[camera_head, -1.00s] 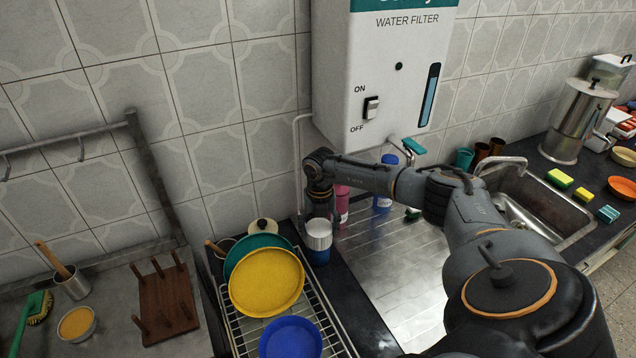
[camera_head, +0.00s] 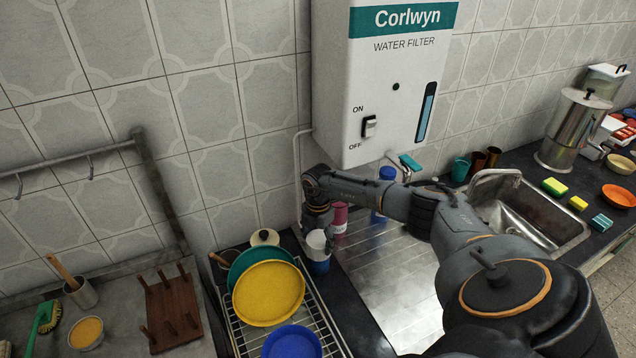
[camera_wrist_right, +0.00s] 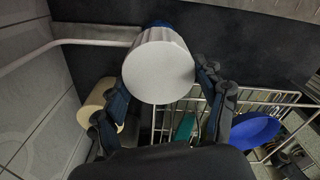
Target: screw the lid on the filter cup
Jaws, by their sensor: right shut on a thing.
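The filter cup (camera_head: 320,266) is blue and stands upright on the dark counter, between the dish rack and the steel drainboard. Its white ribbed lid (camera_head: 317,241) is on top of it. In the right wrist view the lid (camera_wrist_right: 158,70) shows as a large white disc, with a bit of the blue cup (camera_wrist_right: 158,24) behind it. My right gripper (camera_head: 317,226) comes from above and is shut on the lid, with one finger on each side. Whether the lid's thread is engaged cannot be seen. My left gripper is not in view.
The dish rack (camera_head: 330,318) with a yellow plate (camera_head: 268,293) and a blue bowl (camera_head: 292,343) is close at the left. A pink bottle (camera_head: 340,218) and a blue bottle (camera_head: 386,174) stand behind my arm. The water filter (camera_head: 375,90) hangs above. The drainboard (camera_head: 390,280) is mostly clear.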

